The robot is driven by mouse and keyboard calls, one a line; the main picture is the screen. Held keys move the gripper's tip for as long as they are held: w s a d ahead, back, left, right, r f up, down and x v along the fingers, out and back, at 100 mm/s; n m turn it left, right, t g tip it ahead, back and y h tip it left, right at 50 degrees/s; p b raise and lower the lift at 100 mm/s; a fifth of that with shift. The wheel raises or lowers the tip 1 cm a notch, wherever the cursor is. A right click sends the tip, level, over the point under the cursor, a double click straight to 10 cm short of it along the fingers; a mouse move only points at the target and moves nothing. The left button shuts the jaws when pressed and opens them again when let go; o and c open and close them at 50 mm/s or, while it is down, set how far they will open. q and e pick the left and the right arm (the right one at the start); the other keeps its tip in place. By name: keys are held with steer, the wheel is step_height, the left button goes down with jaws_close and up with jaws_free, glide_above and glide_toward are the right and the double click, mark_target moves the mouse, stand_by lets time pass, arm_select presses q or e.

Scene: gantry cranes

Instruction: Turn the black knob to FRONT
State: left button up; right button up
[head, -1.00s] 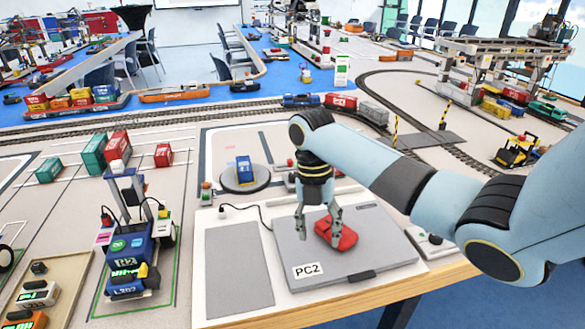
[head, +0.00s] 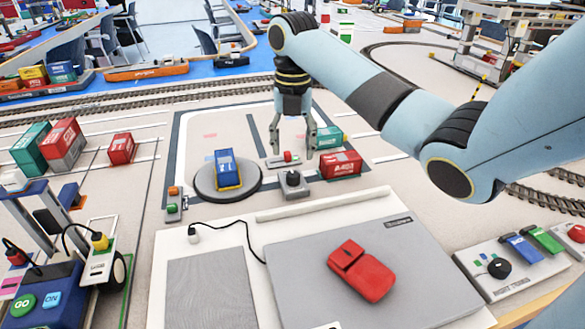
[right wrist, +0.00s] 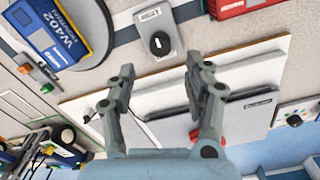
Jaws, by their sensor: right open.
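A black knob (head: 293,178) sits on a small grey box (head: 290,193) beside the round turntable, in the head view. In the right wrist view the knob (right wrist: 160,42) shows a white mark on its top, on the grey box (right wrist: 157,22) with a small label I cannot read. My right gripper (head: 293,143) is open and empty, pointing down above and a little behind the knob in the head view. In the right wrist view its fingertips (right wrist: 162,64) are apart, with the knob just beyond the gap. My left gripper is not in view.
A second black knob (head: 500,267) is on a panel at the right. Red (head: 341,164) and green (head: 326,138) containers stand near the gripper. A red object (head: 362,271) lies on the grey lid (head: 290,275).

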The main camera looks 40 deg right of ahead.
mark_target(293, 174)
step_height(293, 174, down, 6)
steer(key=shift+f+b, duration=0.2)
steer(key=shift+b, duration=0.15)
steer(key=shift+f, duration=0.5)
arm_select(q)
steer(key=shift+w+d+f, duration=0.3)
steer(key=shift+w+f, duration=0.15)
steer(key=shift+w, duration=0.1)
arm_select(e)
jaws_close()
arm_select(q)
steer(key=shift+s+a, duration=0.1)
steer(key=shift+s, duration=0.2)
arm_select(e)
steer(key=shift+r, duration=0.1)
